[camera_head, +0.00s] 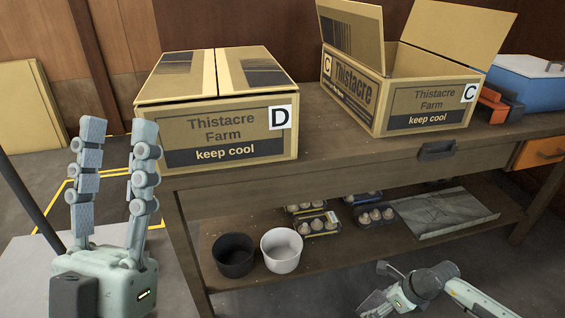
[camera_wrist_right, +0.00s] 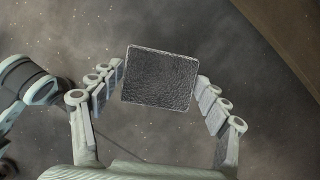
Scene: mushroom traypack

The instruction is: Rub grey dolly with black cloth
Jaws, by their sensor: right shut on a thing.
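A dark, textured square pad, which looks like the black cloth (camera_wrist_right: 158,79), sits between the fingertips of my right gripper (camera_wrist_right: 160,86) in the right wrist view. The right gripper is shut on it. In the head view the right gripper (camera_head: 382,292) is low at the bottom right, below the table's front edge; the cloth cannot be made out there. My left gripper (camera_head: 118,128) is open and empty, fingers pointing up, at the left. A light grey flat surface (camera_head: 28,262) beside the left gripper may be the grey dolly; it is partly hidden and cut off.
A wooden table (camera_head: 335,160) carries a closed box D (camera_head: 225,155), an open box C (camera_head: 425,122) and a blue-and-white cooler (camera_head: 535,85). Its lower shelf holds a black pot (camera_head: 234,262), a white pot (camera_head: 282,262), mushroom trays (camera_head: 318,226) and a grey sheet (camera_head: 445,213).

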